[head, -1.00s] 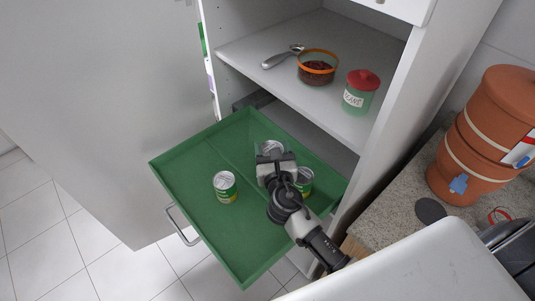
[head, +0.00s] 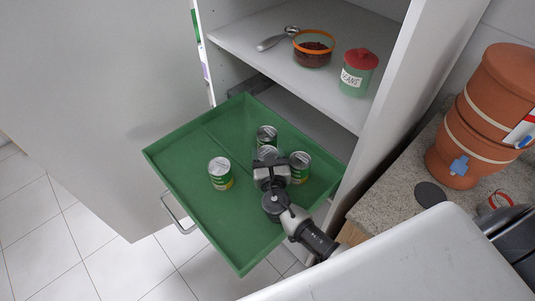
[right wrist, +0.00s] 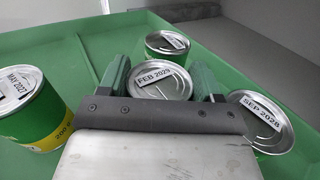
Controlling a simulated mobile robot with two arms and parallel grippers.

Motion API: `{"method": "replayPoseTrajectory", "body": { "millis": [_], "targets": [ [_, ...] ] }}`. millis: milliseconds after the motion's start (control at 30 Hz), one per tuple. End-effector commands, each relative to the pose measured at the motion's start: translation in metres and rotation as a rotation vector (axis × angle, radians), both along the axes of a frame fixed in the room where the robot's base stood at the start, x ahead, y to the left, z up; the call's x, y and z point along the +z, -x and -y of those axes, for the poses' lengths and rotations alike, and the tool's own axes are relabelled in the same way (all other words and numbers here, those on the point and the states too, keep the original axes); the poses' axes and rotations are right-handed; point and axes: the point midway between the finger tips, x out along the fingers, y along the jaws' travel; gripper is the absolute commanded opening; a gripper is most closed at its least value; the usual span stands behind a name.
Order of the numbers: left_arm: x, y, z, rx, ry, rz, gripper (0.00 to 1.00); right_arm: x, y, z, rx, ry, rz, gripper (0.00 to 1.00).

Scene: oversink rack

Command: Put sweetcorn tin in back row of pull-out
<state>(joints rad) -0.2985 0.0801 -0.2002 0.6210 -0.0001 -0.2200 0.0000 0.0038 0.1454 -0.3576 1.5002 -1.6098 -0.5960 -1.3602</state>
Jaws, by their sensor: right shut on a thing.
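My right gripper (head: 268,160) is shut on a tin dated FEB 2029 (right wrist: 160,80), low inside the green pull-out (head: 182,155). The held tin's lid (head: 267,152) shows between the fingers; its side is mostly hidden. Another tin (head: 267,134) stands just behind it, also seen in the right wrist view (right wrist: 167,43). A tin dated SEP 2028 (right wrist: 264,122) stands to its right, also in the head view (head: 301,168). A green-and-yellow tin dated MAY 2027 (head: 220,174) stands apart at left. I cannot read which is sweetcorn. My left gripper is not in view.
The shelf (head: 270,62) above holds an orange-rimmed bowl (head: 313,50), a metal scoop (head: 278,39) and a red-lidded jar (head: 357,75). The cabinet side panel (head: 385,90) stands right of the pull-out. The pull-out's left and front floor is mostly clear.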

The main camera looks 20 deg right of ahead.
Motion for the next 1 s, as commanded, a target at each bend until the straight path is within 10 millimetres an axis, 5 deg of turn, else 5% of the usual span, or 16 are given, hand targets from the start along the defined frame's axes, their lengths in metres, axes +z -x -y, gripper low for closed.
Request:
{"method": "replayPoseTrajectory", "body": {
  "millis": [133,167,233,567,1000],
  "targets": [
    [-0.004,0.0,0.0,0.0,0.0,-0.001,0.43,-0.003,0.0,0.0,0.0,0.0,0.001,0.33],
    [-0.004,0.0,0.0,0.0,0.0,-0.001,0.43,-0.004,0.0,0.0,0.0,0.0,0.0,0.66],
    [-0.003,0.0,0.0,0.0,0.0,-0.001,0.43,-0.003,0.0,0.0,0.0,0.0,-0.001,0.75],
    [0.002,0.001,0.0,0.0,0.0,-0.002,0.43,0.002,0.0,0.0,0.0,0.0,-0.001,0.75],
    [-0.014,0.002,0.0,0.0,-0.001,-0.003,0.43,-0.002,0.065,-0.016,0.001,-0.001,-0.003,0.75]
  ]
}}
